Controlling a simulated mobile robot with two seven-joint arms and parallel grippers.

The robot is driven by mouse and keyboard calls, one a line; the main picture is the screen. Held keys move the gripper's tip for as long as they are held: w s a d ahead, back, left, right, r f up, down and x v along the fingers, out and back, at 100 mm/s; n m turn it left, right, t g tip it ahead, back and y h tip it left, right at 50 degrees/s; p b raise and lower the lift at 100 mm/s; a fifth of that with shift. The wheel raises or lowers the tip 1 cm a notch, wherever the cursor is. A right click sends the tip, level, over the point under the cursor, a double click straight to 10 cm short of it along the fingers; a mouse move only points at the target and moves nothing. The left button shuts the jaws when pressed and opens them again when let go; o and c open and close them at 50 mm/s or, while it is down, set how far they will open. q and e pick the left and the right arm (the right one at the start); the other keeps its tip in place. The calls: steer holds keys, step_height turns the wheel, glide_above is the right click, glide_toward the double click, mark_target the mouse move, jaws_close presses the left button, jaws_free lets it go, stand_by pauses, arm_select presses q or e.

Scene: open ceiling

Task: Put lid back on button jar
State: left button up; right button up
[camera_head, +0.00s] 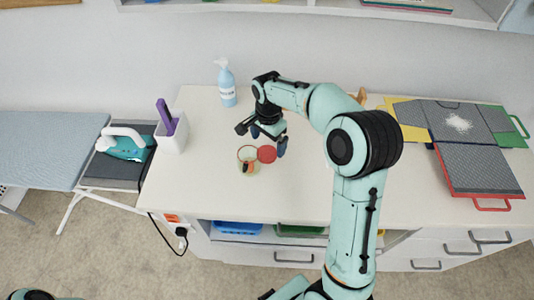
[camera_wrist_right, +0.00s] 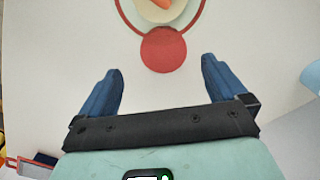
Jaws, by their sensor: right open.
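The button jar (camera_head: 242,167) stands on the white worktop, seen from above, with a thin orange-red rim and an orange and a dark piece inside. The round red lid (camera_head: 267,154) is just right of the jar's rim. In the right wrist view the lid (camera_wrist_right: 163,50) lies below the jar (camera_wrist_right: 152,14), whose far part is cut off by the top edge. My right gripper (camera_head: 268,140) is open and empty above the worktop near the lid. Its two blue fingers (camera_wrist_right: 162,75) are spread on either side, with the lid ahead between them. My left gripper is not in view.
A blue spray bottle (camera_head: 227,88) stands behind, and a white holder (camera_head: 171,138) with a purple item stands left. An iron (camera_head: 125,145) is further left. The front middle worktop is clear.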

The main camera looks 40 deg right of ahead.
mark_target(268, 152)
steer(key=shift+f, duration=0.15)
steer(key=f, duration=0.5)
steer(key=shift+w+d, duration=0.2)
steer(key=shift+w, duration=0.1)
steer(key=c, duration=1.1)
